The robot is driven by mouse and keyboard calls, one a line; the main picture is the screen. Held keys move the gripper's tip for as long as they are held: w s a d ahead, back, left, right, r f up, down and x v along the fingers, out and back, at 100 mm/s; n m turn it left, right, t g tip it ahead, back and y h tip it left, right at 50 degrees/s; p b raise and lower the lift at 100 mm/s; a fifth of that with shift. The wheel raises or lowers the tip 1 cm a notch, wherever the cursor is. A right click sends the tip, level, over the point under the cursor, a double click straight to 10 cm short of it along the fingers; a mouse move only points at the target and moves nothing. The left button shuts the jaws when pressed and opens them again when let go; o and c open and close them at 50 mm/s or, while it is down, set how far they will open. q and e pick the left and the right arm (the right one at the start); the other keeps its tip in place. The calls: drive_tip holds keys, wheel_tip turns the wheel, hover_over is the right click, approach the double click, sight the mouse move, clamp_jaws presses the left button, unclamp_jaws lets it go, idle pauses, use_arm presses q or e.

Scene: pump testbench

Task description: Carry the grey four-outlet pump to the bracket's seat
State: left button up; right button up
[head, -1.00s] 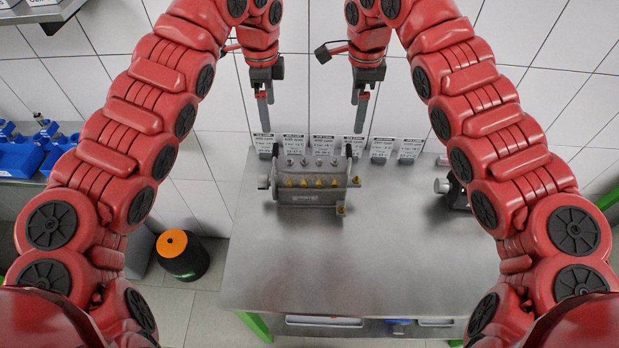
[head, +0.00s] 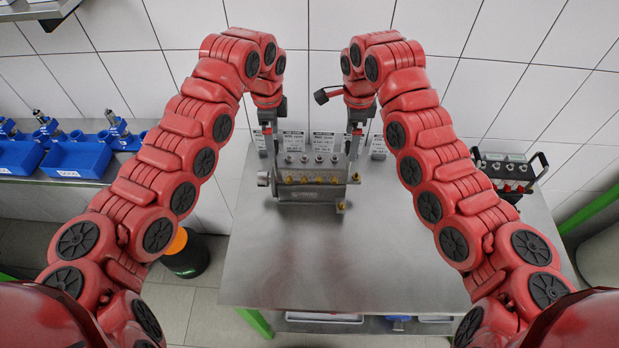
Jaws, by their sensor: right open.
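The grey four-outlet pump (head: 310,187) stands upright on the steel table, left of its middle, with a row of brass outlets facing me. My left gripper (head: 272,142) is at the pump's left end, pointing down. My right gripper (head: 352,143) is at its right end, open, pointing down. Both look close to the pump's upper rear corners, and I cannot tell whether they touch it. The opening of the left jaws is too small to make out. I cannot make out the bracket; my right arm covers part of the table's right side.
The steel table (head: 330,260) is bare in front of the pump. White label cards (head: 323,143) stand behind it. A black-framed unit with handles (head: 507,172) is at the back right. Blue bins (head: 75,160) sit on a side bench at left. A black bin with an orange top (head: 187,255) stands on the floor.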

use_arm(q)
wheel_tip(320, 180, down, 6)
drive_tip(key=shift+f, duration=0.2)
use_arm(e)
wheel_tip(320, 180, down, 7)
drive_tip(key=shift+r, duration=0.2)
use_arm(q)
clamp_jaws()
use_arm(e)
clamp_jaws()
drive_tip(key=shift+r, duration=0.1)
